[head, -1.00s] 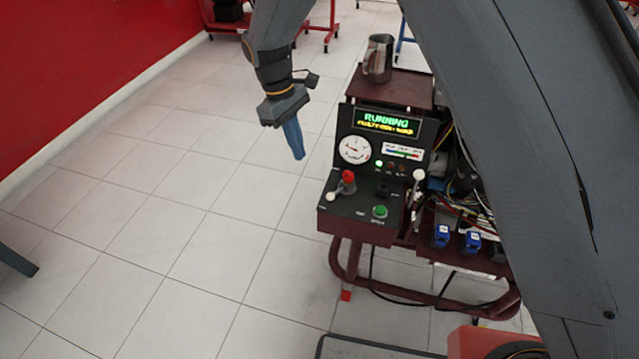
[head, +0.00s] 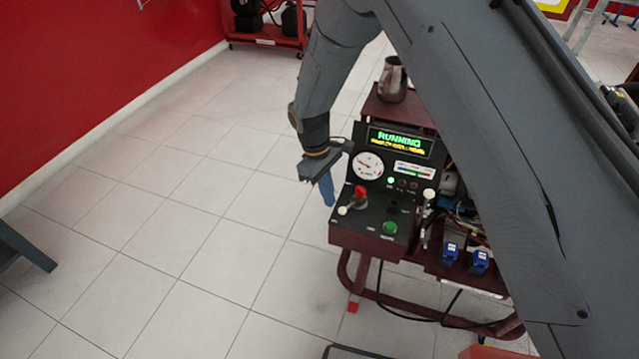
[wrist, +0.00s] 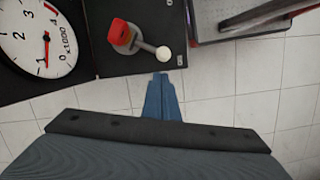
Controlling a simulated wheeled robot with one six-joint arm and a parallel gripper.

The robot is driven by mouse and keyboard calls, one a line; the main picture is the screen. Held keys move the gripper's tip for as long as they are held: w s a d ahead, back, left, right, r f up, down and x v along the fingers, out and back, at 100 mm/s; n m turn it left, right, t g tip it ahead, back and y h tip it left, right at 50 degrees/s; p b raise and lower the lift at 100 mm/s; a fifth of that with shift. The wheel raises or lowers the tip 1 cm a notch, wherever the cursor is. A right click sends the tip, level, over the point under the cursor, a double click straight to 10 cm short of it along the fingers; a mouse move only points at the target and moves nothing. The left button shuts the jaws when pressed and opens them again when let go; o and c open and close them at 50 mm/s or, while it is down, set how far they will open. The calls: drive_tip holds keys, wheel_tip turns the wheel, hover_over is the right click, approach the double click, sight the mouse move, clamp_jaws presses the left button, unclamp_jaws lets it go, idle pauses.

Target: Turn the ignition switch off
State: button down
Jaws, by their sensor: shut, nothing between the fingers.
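The engine trainer's control panel (head: 349,227) carries a rotary switch with a red cap (head: 360,192) and a lever ending in a white ball (head: 342,210). I take this for the ignition switch; its label is too small to read. In the wrist view the red cap (wrist: 120,32) is at upper centre, and its lever points right and slightly down to the white ball (wrist: 163,53). My gripper (head: 331,203), with blue fingers, is shut and empty just left of the panel. In the wrist view the fingertips (wrist: 160,78) appear just below the ball, apparently apart from it.
The display (head: 400,142) reads RUNNING, and a green lamp glows. A round gauge (head: 368,166) stands behind the switch. A green button (head: 390,227) and a black switch sit to its right. A metal jug (head: 393,80) stands on top. Floor left of the trainer is clear.

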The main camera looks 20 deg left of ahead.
drive_tip(key=shift+s+d+f, duration=0.15)
drive_tip(key=shift+s+d, duration=0.1)
drive_tip(key=shift+d, duration=0.35)
